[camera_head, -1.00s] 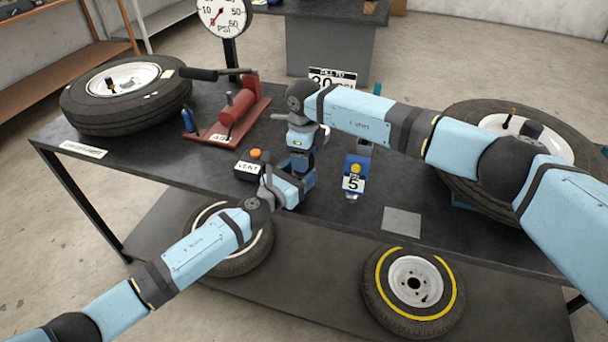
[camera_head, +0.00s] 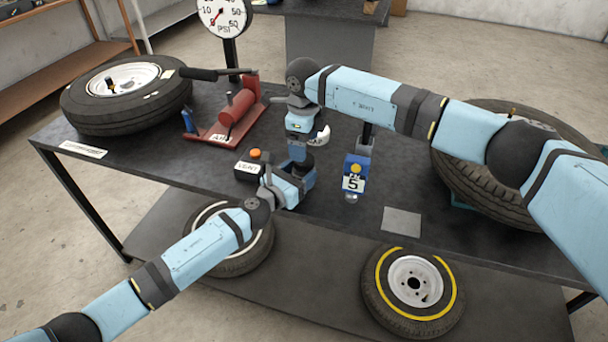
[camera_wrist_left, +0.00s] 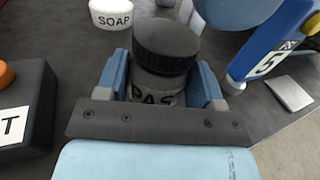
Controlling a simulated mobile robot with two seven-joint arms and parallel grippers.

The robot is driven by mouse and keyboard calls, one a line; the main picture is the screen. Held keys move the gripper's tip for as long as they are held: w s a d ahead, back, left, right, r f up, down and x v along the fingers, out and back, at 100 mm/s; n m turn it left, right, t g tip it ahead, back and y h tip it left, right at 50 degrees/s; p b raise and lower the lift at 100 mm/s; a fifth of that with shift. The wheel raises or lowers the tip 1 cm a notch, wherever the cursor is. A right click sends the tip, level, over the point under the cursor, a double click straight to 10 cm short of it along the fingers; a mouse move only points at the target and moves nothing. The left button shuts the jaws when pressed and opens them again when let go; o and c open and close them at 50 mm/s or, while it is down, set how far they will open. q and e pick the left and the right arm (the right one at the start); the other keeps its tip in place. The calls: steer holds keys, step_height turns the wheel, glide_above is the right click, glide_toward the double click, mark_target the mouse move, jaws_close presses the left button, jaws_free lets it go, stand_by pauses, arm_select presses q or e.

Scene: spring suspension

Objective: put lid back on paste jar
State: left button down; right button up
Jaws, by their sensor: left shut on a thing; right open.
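The paste jar (camera_wrist_left: 158,86) stands upright on the bench in the left wrist view, its label partly hidden. A black ridged lid (camera_wrist_left: 166,42) sits on top of the jar; how tightly it is seated I cannot tell. My left gripper (camera_wrist_left: 163,90) is shut on the jar, with a blue finger on each side. In the head view my left gripper (camera_head: 296,182) is low at the bench, with the dark lid (camera_head: 300,164) partly showing. My right gripper (camera_head: 298,152) is open just above and behind it, its fingertips partly hidden.
A white soap tub (camera_wrist_left: 112,14) stands behind the jar. A black box with an orange button (camera_head: 250,169) is close on the left. A blue gauge marked 5 (camera_head: 354,174) stands on the right. A red tool (camera_head: 233,112) and tyre (camera_head: 118,94) lie further left.

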steer(key=shift+r, duration=0.15)
steer(key=shift+c, duration=0.4)
steer(key=shift+a+r+m, duration=0.2)
steer(key=shift+r+m, duration=0.1)
steer(key=shift+s+a+r+m, duration=0.1)
steer(key=shift+r+m, duration=0.35)
steer(key=shift+m, duration=0.15)
steer(key=shift+d+r+m, duration=0.25)
steer(key=shift+r+m, duration=0.6)
steer(key=shift+m, duration=0.35)
steer(key=shift+f, duration=4.05)
steer(key=c, duration=0.9)
